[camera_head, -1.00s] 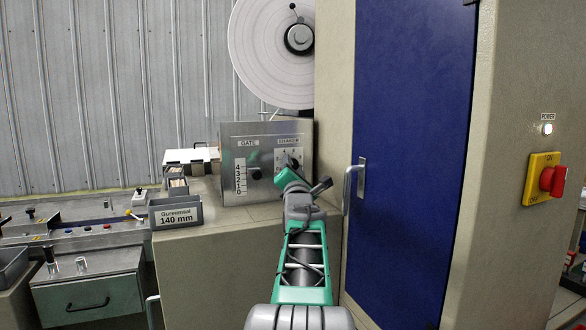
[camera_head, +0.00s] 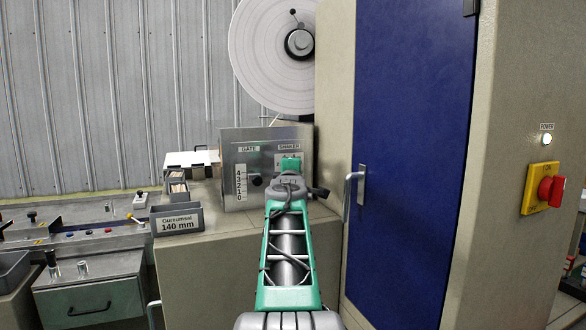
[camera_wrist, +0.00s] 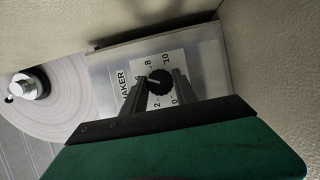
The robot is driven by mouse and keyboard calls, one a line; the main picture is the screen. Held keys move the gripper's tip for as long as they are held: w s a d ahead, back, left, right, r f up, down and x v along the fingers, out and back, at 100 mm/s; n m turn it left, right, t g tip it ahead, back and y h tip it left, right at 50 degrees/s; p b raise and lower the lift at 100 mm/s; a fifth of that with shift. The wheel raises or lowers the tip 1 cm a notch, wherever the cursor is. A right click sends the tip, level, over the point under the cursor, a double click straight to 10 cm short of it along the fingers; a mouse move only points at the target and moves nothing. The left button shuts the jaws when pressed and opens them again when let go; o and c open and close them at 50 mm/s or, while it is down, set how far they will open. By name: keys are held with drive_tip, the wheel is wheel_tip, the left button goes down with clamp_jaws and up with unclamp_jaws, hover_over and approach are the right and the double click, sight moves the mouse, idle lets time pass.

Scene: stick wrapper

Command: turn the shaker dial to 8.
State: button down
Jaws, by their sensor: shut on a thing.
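The shaker dial (camera_wrist: 159,82) is a black ribbed knob on a white scale plate, seen in the wrist view. The numbers 2, 0, 8 and 10 show around it; others are hidden. My gripper (camera_wrist: 158,88) is shut on the dial, with one finger on each side of it. In the head view my gripper (camera_head: 291,163) is at the right part of the metal control panel (camera_head: 228,200), under the SHAKER label (camera_head: 289,146), and it hides the dial. I cannot clearly tell which number the dial points to.
The black gate knob (camera_head: 257,180) and its number scale (camera_head: 241,183) are left of my gripper on the same panel. A tall beige cabinet with a blue door (camera_head: 410,160) stands close on the right. A paper reel (camera_head: 262,60) is above. The label box (camera_head: 178,220) stands left.

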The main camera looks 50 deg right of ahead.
drive_tip(key=shift+s+r+m+g+y+p, duration=0.15)
drive_tip(key=shift+m+y+p, duration=0.6)
drive_tip(key=shift+m+p, duration=0.65)
drive_tip(key=shift+w+m+g+y+p, duration=0.15)
drive_tip(key=shift+m+y+p, duration=0.75)
drive_tip(key=shift+m, duration=0.8)
drive_tip(key=c, duration=1)
unclamp_jaws()
drive_tip(key=shift+o, duration=0.2)
drive_tip(key=shift+s, duration=0.1)
drive_tip(key=b+v, duration=0.1)
drive_tip(key=v, duration=0.6)
drive_tip(key=shift+s+a, duration=0.25)
